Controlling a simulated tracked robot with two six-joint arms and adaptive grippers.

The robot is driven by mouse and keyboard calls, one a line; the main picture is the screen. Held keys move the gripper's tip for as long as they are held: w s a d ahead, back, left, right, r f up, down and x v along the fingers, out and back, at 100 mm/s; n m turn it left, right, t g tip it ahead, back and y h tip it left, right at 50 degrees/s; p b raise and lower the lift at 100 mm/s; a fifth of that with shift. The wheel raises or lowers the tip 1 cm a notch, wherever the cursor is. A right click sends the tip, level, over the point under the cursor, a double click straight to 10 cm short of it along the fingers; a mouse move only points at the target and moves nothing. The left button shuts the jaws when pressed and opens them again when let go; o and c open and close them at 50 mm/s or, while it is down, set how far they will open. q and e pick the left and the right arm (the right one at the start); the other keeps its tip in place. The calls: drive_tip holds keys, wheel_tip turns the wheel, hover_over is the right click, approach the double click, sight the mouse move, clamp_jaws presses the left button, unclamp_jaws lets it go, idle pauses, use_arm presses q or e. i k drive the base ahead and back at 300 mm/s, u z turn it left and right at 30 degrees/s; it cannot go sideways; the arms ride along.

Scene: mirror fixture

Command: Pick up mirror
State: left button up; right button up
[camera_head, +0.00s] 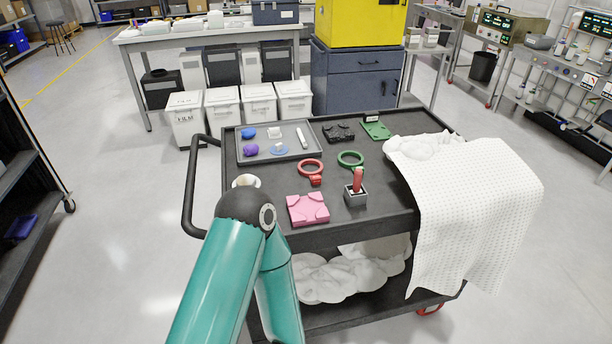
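I cannot pick out a mirror for certain. A light-blue disc (279,150) lies in a shallow grey tray (265,140) on the black cart (385,202). A red ring with a short handle (315,180) and a green ring (341,163) lie flat on the cart top, right of the tray. A pink square fixture (307,209) with a raised pattern sits near the front edge. A black fixture (338,133) and a green fixture (376,130) lie toward the back. A teal arm of mine rises from below, its joint at the cart's front-left corner. Neither gripper shows.
The tray also holds a blue lump (248,133), a purple lump (251,150), and a white stick (301,138). A red-handled tool stands in a grey block (356,196). A white towel (480,200) hangs over the right side. The cart's handle (188,190) is at left.

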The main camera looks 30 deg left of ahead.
sight(244, 180)
drive_tip(key=u, duration=0.35)
drive_tip(key=i, duration=0.15)
drive_tip(key=z, duration=1.6)
drive_tip(key=k, duration=2.1)
drive_tip(key=z, duration=0.35)
drive_tip(key=i, duration=0.1)
drive_tip(key=u, duration=2.45)
drive_tip(key=i, duration=1)
drive_tip(key=z, duration=0.05)
